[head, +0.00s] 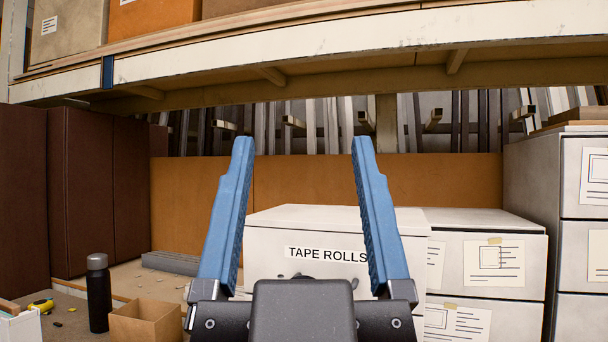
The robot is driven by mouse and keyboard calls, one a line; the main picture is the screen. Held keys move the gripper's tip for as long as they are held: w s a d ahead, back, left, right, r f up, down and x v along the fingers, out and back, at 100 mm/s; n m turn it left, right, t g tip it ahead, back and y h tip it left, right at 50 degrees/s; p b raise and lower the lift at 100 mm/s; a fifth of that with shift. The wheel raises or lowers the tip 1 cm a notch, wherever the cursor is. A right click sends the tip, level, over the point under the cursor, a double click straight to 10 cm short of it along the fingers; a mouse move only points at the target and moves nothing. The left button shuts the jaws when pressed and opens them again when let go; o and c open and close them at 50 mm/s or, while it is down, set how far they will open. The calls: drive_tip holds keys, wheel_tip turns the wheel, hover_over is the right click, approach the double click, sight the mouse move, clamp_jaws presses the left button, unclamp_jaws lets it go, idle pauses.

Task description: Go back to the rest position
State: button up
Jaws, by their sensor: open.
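My gripper (299,145) is in the middle of the head view, with its two blue fingers pointing up and spread wide apart. Nothing is held between the fingers. Behind it stands a white box (330,222) labelled "TAPE ROLLS"; the gripper hides its lower part. I cannot tell the distance between the fingers and the box. No fly press shows in this view.
A shelf with a pale front edge (270,58) spans overhead and carries boxes. White labelled drawers (510,300) stand at right, brown panels (80,195) at left. A dark bottle (98,295) and open cardboard box (148,322) stand at lower left.

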wheel_tip(320, 180, up, 7)
drive_tip(key=p, duration=0.7)
drive_tip(key=shift+r, duration=0.1)
drive_tip(key=shift+c, duration=0.2)
idle(0.3)
